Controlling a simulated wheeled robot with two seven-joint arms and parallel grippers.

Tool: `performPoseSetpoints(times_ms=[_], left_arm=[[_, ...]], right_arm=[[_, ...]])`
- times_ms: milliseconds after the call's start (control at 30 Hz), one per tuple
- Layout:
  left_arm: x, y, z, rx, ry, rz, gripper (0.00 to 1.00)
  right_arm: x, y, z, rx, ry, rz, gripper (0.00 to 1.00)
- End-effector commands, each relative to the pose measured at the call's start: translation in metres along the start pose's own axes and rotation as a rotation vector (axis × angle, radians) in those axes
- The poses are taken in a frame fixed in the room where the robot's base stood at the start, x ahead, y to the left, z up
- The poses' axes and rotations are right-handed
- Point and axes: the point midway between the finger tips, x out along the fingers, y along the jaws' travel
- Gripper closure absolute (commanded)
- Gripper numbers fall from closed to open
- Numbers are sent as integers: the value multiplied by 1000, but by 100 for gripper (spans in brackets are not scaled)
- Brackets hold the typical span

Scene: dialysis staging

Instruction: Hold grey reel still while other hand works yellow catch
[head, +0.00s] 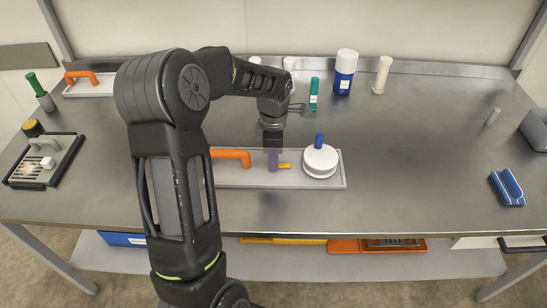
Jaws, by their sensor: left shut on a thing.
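A board (335,181) lies on the steel bench and carries an orange handle (231,154), a small purple block (273,161), a short yellow catch (285,165) and a round reel (320,161) with a blue knob (319,140) on top. The reel looks white or very pale grey. My left gripper (272,147) points down over the board, left of the reel and apart from it. It is shut on the purple block, just beside the yellow catch. Its fingertips are small and partly blurred. My left arm hides the board's left end. My right gripper is not in view.
Behind stand a blue-and-white bottle (345,74), a teal tube (314,92) and a cream post (382,75). A blue holder (507,187) lies far right, a black tray (46,163) far left. The bench (420,150) right of the board is clear.

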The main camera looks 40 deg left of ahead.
Motion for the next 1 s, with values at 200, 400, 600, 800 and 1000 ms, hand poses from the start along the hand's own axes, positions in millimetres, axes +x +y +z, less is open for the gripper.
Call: performPoseSetpoints(times_ms=[200, 400, 600, 800, 1000], left_arm=[[0, 0, 0, 0, 0, 1, 100], [0, 0, 0, 0, 0, 1, 100], [0, 0, 0, 0, 0, 1, 63], [0, 0, 0, 0, 0, 0, 53], [-1, 0, 0, 0, 0, 1, 53]], right_arm=[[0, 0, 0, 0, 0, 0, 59], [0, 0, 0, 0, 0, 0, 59], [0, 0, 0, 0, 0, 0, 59], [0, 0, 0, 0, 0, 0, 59], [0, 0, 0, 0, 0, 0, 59]])
